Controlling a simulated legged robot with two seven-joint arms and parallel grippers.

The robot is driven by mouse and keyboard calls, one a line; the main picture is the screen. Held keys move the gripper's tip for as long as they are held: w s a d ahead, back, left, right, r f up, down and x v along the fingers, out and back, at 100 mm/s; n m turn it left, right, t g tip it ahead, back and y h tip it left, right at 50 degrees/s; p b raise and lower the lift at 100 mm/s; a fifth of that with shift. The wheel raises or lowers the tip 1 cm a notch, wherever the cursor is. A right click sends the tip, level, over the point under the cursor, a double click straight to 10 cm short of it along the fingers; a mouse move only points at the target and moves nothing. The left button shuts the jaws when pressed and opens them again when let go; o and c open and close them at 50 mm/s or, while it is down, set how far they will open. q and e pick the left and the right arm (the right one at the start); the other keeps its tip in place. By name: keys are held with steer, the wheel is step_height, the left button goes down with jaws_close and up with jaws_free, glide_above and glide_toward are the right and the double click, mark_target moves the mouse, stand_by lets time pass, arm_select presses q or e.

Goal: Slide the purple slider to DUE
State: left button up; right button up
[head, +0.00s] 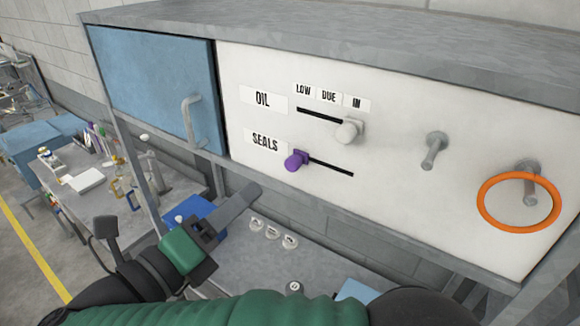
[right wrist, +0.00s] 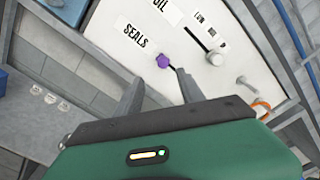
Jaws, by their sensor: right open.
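The purple slider (head: 296,160) sits at the left end of the lower slot (head: 332,167), beside the SEALS label (head: 265,143). The LOW, DUE (head: 328,97) and IN labels run above the upper slot, and DUE is the middle one. My right gripper (head: 249,194) is open and empty, below and left of the purple slider and apart from it. In the right wrist view the purple slider (right wrist: 164,61) shows beyond the gap between the two open fingers (right wrist: 160,84). My left gripper is not in view.
A white slider knob (head: 347,131) stands at the right end of the OIL slot, close above. Grey pegs (head: 434,149) and an orange ring (head: 481,203) are on the panel's right. A blue door (head: 150,85) is left; a grey shelf (head: 325,263) lies below.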

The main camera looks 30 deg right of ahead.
mark_target(289, 168)
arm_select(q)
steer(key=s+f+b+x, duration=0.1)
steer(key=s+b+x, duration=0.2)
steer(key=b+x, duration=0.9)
arm_select(e)
steer(key=p+x, duration=0.1)
steer(key=x, duration=0.3)
steer(key=p+x, duration=0.2)
steer(key=x, duration=0.3)
steer(key=s+p+x, duration=0.1)
steer(key=p+x, duration=0.1)
steer(key=x, duration=0.2)
steer(key=shift+w+d, duration=0.1)
steer(key=shift+d, duration=0.35)
steer(key=shift+a, duration=0.4)
steer(key=shift+c, duration=0.4)
steer(key=shift+w+a, duration=0.1)
steer(key=shift+w, duration=0.05)
steer(key=shift+c, duration=2.4)
steer(key=shift+s, duration=0.2)
jaws_close()
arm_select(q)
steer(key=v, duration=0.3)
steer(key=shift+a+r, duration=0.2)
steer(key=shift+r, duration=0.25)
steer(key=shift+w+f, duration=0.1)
arm_select(e)
steer(key=shift+f, duration=0.15)
